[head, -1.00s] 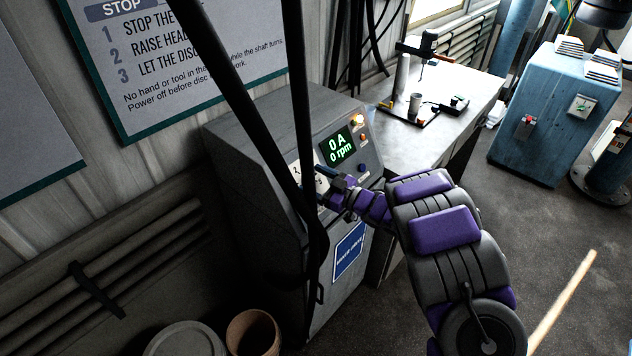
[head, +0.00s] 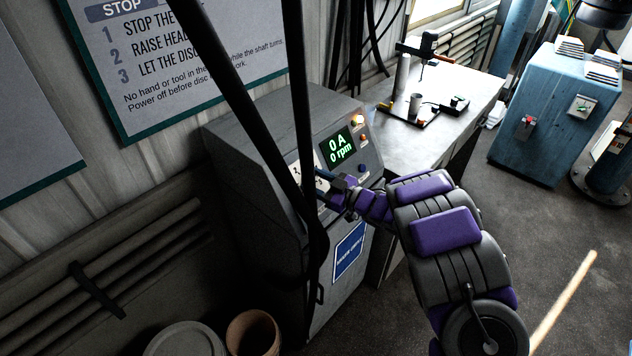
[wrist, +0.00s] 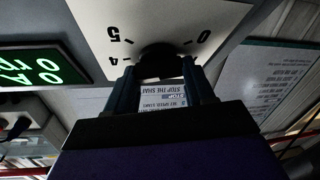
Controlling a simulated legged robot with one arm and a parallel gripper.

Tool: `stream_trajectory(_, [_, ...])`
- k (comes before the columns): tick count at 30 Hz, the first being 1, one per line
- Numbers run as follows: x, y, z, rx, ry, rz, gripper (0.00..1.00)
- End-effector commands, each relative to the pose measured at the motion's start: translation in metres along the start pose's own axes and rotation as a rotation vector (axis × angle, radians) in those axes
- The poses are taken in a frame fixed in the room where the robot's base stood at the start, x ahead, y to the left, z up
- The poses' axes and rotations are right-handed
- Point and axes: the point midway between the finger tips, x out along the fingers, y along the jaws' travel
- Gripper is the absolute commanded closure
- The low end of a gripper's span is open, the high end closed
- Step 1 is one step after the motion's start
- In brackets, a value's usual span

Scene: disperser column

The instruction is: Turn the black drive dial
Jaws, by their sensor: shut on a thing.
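The black drive dial (wrist: 158,60) sits on a pale scale plate (wrist: 110,22) marked with numbers, 0, 4 and 5 among them. In the wrist view my gripper (wrist: 160,74) is shut on the dial, with one finger on each side of it. In the head view my gripper (head: 328,182) is at the front of the grey drive cabinet (head: 262,140), and the dial is hidden there by the gripper and dark straps. The green display (head: 340,147) reads 0 A and 0 rpm. It also shows upside down in the wrist view (wrist: 35,72).
Lit buttons (head: 359,122) are right of the display. A bench (head: 470,85) with a small stand and cup is behind the cabinet. A blue cabinet (head: 545,125) stands at the far right. Bins (head: 252,335) stand on the floor in front. Dark straps (head: 300,100) cross the view.

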Motion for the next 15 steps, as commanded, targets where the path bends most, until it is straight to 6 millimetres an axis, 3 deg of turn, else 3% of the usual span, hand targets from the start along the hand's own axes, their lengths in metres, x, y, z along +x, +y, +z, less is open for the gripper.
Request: stream_trajectory(15, [-0.001,0.0017,0.0026,-0.329,-0.001,-0.199,0.77])
